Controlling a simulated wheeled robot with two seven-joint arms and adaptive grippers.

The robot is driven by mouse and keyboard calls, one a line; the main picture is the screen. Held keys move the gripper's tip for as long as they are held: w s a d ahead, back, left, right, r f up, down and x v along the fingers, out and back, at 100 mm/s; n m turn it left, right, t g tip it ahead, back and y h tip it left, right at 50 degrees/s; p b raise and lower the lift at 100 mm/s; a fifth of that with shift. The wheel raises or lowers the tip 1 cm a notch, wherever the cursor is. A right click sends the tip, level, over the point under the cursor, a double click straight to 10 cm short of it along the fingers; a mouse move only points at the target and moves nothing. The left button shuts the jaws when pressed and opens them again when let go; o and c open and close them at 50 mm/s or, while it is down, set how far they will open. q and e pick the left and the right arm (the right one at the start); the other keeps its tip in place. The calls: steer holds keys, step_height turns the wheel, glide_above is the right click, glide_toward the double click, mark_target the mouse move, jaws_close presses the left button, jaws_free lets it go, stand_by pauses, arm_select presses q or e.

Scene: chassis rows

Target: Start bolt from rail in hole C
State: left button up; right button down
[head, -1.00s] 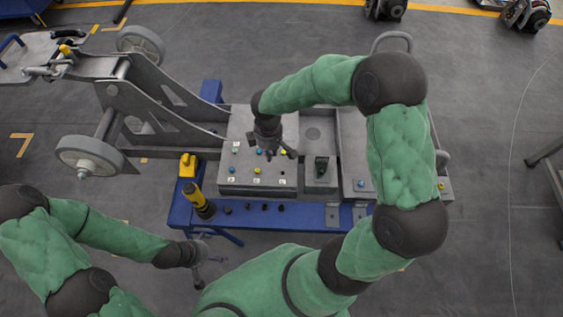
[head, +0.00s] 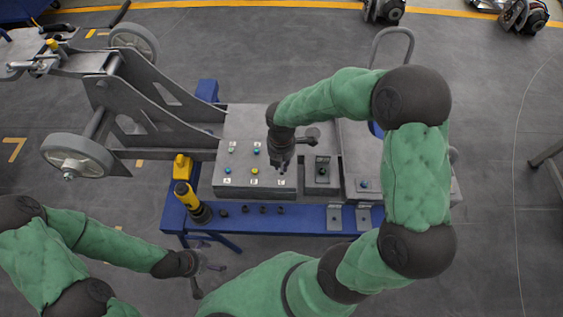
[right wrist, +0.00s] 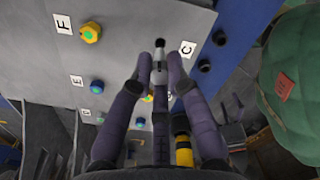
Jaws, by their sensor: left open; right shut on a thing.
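My right gripper (head: 281,168) is over the front right of the grey block (head: 240,190), by label C. In the right wrist view its fingers (right wrist: 160,68) are shut on a small silver bolt (right wrist: 158,73) with a dark end beside label C (right wrist: 187,48). Hole C is not clearly visible, and I cannot tell whether the bolt tip is in it. The blue rail (head: 300,222) in front carries several dark pieces (head: 263,209). My left gripper (head: 205,281) is open and empty, low at the left, clear of the block.
Other block positions hold coloured bolts: blue by A (head: 227,171), yellow by B (head: 254,171), yellow by F (right wrist: 91,33). A yellow-black tool (head: 190,198) and a yellow item (head: 182,166) stand left. A grey wheeled frame (head: 150,110) is behind left.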

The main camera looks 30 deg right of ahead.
steer(key=shift+f, duration=0.5)
steer(key=n, duration=0.2)
steer(key=shift+r+n+p, duration=0.2)
steer(key=shift+n+p, duration=0.1)
steer(key=shift+n, duration=0.1)
steer(key=n, duration=0.4)
steer(key=shift+n, duration=0.3)
steer(key=n+p, duration=0.5)
steer(key=p, duration=0.1)
steer(key=shift+r+p, duration=0.15)
steer(key=shift+p, duration=0.25)
steer(key=shift+n+p, duration=0.9)
steer(key=shift+n, duration=0.1)
arm_select(q)
step_height(320, 180, up, 9)
arm_select(e)
steer(key=shift+f, duration=0.2)
arm_select(q)
steer(key=shift+f, duration=0.1)
arm_select(e)
steer(key=shift+n, duration=0.3)
arm_select(q)
steer(key=shift+r+p, duration=0.25)
steer(key=shift+p, duration=0.15)
steer(key=shift+f+b, duration=0.9)
arm_select(e)
steer(key=shift+f, duration=1.7)
